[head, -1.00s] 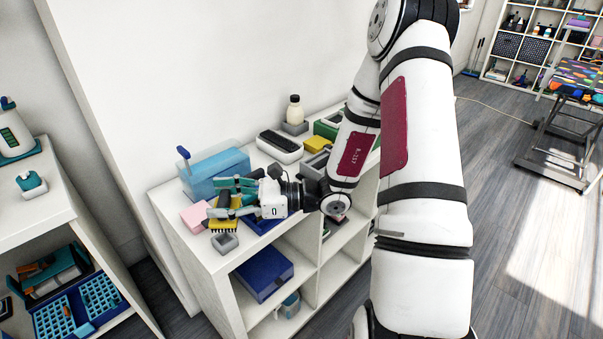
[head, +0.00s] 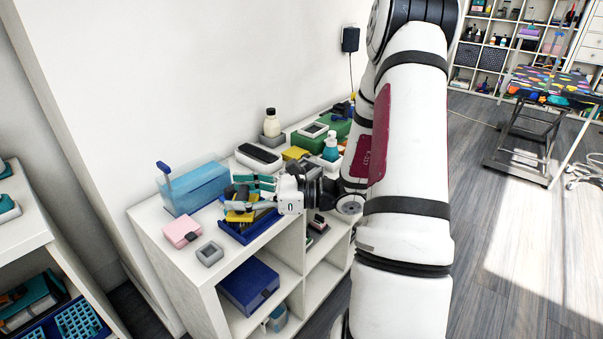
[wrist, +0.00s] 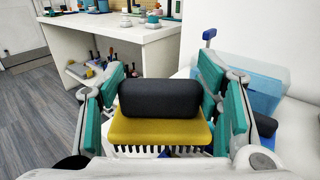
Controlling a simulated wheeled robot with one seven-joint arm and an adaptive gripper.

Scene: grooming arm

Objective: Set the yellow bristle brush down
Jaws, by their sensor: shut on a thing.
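My gripper (head: 250,192) is shut on the yellow bristle brush (head: 238,214). In the wrist view the brush (wrist: 160,132) sits between the teal finger pads, with its black grip on top and dark bristles pointing down. In the head view the brush is over a blue tray (head: 248,232) on top of the white shelf unit (head: 168,248). I cannot tell whether the bristles touch the tray.
A clear blue box (head: 195,186) stands behind the gripper. A pink block (head: 181,232) and a small grey tray (head: 210,254) lie to the left. A black-topped white tray (head: 258,157), a yellow block (head: 295,153) and a cream bottle (head: 271,124) stand farther back.

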